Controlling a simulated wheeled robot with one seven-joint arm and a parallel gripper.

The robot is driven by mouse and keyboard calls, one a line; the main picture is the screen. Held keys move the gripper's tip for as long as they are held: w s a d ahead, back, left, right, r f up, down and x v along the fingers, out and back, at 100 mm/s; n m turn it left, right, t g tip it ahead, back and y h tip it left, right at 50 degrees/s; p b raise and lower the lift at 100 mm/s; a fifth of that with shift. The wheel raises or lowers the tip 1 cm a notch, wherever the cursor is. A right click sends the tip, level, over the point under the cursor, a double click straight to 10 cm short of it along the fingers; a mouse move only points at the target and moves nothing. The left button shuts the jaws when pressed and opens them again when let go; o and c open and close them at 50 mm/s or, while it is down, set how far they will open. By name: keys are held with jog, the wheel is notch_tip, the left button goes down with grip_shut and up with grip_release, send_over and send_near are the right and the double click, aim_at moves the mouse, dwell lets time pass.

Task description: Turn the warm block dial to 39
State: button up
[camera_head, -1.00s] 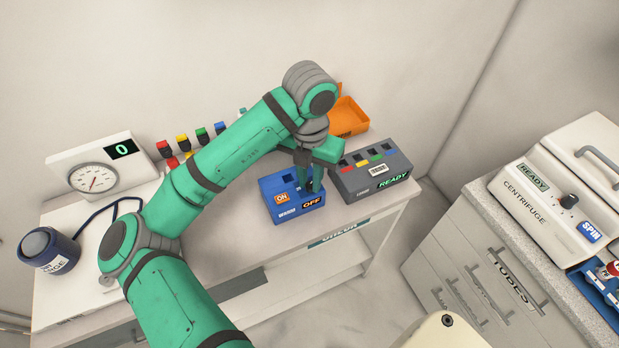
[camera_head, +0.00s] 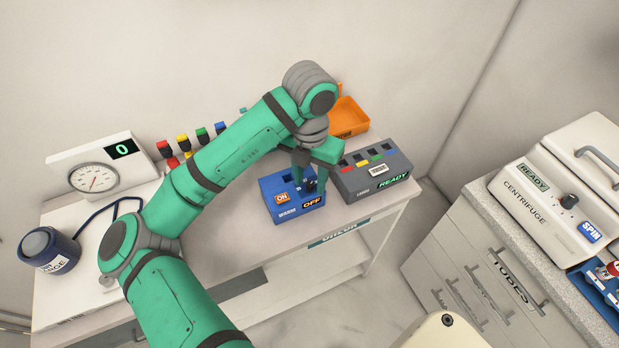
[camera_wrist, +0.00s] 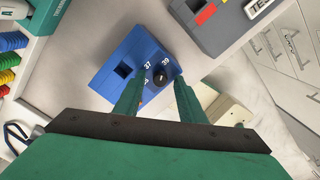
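The blue warm block (camera_head: 283,212) sits on the white bench, with an orange ON button (camera_head: 282,198) and a label reading OFF (camera_head: 312,203). Its black dial (camera_wrist: 160,79) shows in the wrist view, with the numbers 37 and 39 printed on the block near it. A light mark on the dial seems to face the 39 side, but it is too small to be sure. My gripper (camera_wrist: 158,98) is open, its green fingers spread to either side of the dial. In the head view my gripper (camera_head: 311,184) is over the block's right part.
A grey block (camera_head: 375,185) reading READY stands close on the right, and an orange tray (camera_head: 350,117) behind. A gauge (camera_head: 97,177), coloured items and a dark blue container (camera_head: 47,250) are to the left. A centrifuge (camera_head: 540,185) stands on a separate counter.

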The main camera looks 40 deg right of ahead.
aim_at(310, 185)
jog(key=shift+r, duration=0.1)
notch_tip(310, 185, up, 11)
jog(key=shift+f, duration=0.2)
dwell(0.8)
